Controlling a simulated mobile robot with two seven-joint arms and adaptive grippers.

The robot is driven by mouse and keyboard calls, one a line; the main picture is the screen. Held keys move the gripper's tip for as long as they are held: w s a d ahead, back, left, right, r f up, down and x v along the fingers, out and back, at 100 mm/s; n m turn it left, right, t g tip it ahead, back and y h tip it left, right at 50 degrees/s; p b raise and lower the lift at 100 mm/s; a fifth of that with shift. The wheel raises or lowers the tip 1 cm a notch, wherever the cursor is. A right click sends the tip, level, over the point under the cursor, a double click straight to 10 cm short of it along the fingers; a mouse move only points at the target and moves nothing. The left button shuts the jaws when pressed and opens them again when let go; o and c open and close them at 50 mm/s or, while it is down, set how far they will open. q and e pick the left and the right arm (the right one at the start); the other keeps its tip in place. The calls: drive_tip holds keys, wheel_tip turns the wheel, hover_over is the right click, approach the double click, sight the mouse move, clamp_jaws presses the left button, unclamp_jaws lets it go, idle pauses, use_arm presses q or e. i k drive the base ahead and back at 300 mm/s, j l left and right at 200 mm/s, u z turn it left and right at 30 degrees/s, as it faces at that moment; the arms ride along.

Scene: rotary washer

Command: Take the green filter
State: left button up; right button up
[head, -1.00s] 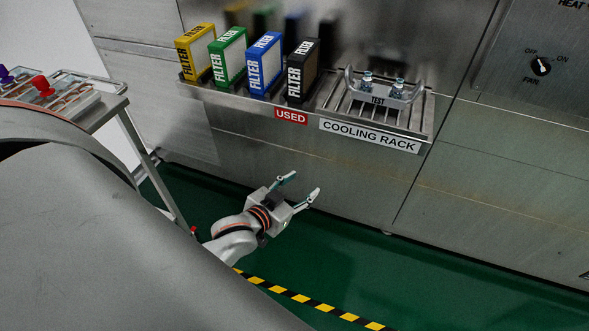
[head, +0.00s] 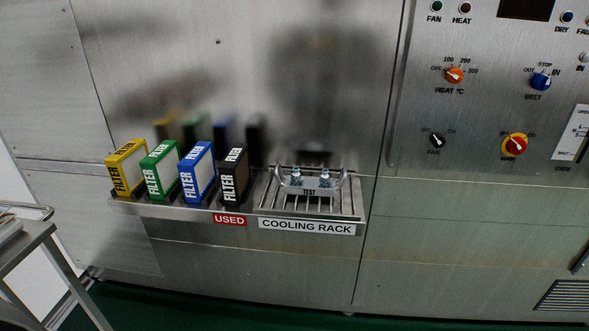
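The green filter (head: 159,170) stands upright on the steel shelf (head: 180,211), second from the left in a row of filters. The yellow filter (head: 125,169) is on its left and the blue filter (head: 196,173) on its right, with small gaps between them. The black filter (head: 233,176) is at the right end of the row. Neither of my grippers shows in the head view now.
A cooling rack (head: 336,205) with a TEST holder (head: 310,188) is right of the filters. A control panel (head: 490,90) with knobs is at the upper right. A metal cart (head: 28,240) stands at the lower left. Green floor shows along the bottom.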

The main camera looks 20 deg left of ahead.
sight(160, 172)
drive_tip(key=k+l+u, duration=0.1)
drive_tip(key=u, duration=1.35)
drive_tip(key=k+j, duration=0.05)
